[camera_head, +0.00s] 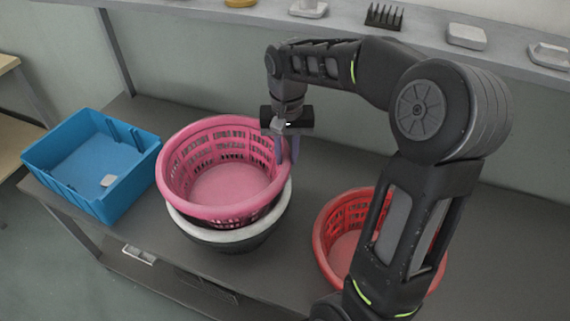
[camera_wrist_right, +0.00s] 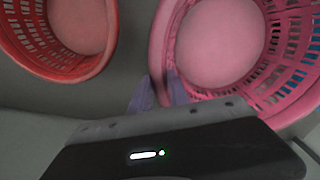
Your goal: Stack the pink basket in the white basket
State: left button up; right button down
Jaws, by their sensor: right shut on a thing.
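The pink basket (camera_head: 185,190) is upright, with its lower part over or inside the white basket (camera_head: 240,236). Only the white rim and dark outer side of the white basket show below it; its inside is hidden. I cannot tell whether the pink basket rests in it or hangs just above. My right gripper (camera_head: 287,152) is shut on the right edge of the pink basket. In the right wrist view, the gripper's fingers (camera_wrist_right: 160,92) straddle the rim of the pink basket (camera_wrist_right: 210,45). My left gripper is not in view.
A red basket (camera_head: 323,225) stands to the right, partly behind my right arm. A blue bin (camera_head: 133,187) with a small pale item inside is at the left. A shelf (camera_head: 350,32) with several small items runs along the back.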

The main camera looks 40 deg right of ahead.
jog(key=shift+f, duration=1.85)
jog(key=c, duration=1.2)
grip_release()
jog(key=shift+c, duration=0.2)
jog(key=shift+r, duration=0.1)
notch_tip(320, 180, up, 12)
jog(key=shift+f, duration=0.1)
jog(key=shift+s, duration=0.15)
